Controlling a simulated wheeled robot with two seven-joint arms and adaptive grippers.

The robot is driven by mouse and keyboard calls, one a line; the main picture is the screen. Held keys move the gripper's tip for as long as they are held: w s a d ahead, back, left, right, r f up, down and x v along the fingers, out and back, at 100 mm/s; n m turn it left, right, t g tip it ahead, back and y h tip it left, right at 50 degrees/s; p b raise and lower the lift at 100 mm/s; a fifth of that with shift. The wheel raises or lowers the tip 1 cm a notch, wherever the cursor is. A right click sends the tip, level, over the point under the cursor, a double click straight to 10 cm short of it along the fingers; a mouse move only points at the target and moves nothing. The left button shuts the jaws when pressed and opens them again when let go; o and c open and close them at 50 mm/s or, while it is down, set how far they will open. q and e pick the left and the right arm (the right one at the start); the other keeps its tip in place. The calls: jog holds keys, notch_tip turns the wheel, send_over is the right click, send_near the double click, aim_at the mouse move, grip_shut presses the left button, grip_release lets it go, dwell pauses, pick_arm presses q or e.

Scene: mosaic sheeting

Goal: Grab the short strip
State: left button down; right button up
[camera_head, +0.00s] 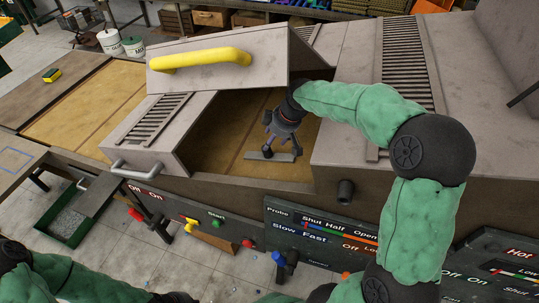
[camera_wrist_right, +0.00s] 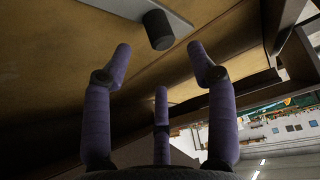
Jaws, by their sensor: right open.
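The short strip (camera_head: 258,156) is a flat grey bar lying on the tan floor of the open chamber. It also shows in the right wrist view (camera_wrist_right: 128,8) at the top, with a dark round knob (camera_wrist_right: 158,30) on it. My right gripper (camera_head: 282,148) reaches down into the chamber over the strip, partly covering it. In the wrist view its purple fingers (camera_wrist_right: 160,58) are spread around empty space below the knob. The knob sits just beyond the fingertips, not between them. My left arm shows at the lower left; its gripper is out of view.
A raised grey lid with a yellow handle (camera_head: 200,60) stands behind the chamber. A grey hatch with a metal handle (camera_head: 137,172) borders it on the left. The front wall (camera_head: 240,184) and a grey housing on the right enclose the opening. A control panel (camera_head: 320,235) runs below.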

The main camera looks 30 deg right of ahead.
aim_at(267, 152)
jog(key=shift+b+x, duration=0.5)
jog(key=shift+x, duration=2.7)
jog(key=shift+a+r, duration=0.1)
grip_shut()
